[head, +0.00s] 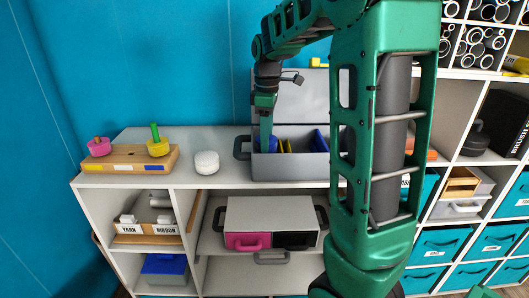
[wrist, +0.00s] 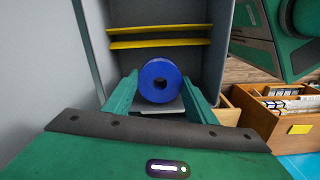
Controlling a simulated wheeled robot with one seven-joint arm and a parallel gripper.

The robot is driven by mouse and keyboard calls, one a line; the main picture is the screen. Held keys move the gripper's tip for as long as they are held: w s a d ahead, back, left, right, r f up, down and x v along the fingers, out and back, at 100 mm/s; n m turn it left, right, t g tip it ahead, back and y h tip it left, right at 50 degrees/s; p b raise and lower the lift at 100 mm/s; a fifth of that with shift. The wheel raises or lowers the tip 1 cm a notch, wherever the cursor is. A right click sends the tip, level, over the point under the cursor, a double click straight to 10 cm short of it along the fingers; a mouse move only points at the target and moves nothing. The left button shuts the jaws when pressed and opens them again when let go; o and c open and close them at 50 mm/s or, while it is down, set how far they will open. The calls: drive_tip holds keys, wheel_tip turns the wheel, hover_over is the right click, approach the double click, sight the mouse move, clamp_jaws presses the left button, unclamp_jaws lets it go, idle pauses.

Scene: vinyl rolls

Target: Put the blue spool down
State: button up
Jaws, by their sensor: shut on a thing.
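The blue spool (wrist: 160,81) is between the two green fingers of my gripper (wrist: 158,97) in the wrist view, its round face and centre hole toward the camera. My gripper is shut on it. In the head view my gripper (head: 265,142) reaches down into the left part of an open grey case (head: 290,172) on the shelf top. Only a little blue shows beside the finger there, and the finger hides the rest. I cannot tell whether the spool touches the case floor.
Yellow dividers (wrist: 160,37) cross the case, and another blue piece (head: 320,141) lies in its right part. A white round thing (head: 206,162) and a wooden board (head: 128,158) with pink and yellow spools stand to the left. The shelf top between board and case is mostly clear.

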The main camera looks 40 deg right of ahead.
drive_tip(key=shift+f, duration=2.5)
drive_tip(key=o, duration=1.3)
wheel_tip(320, 180, up, 12)
drive_tip(key=shift+r, duration=0.1)
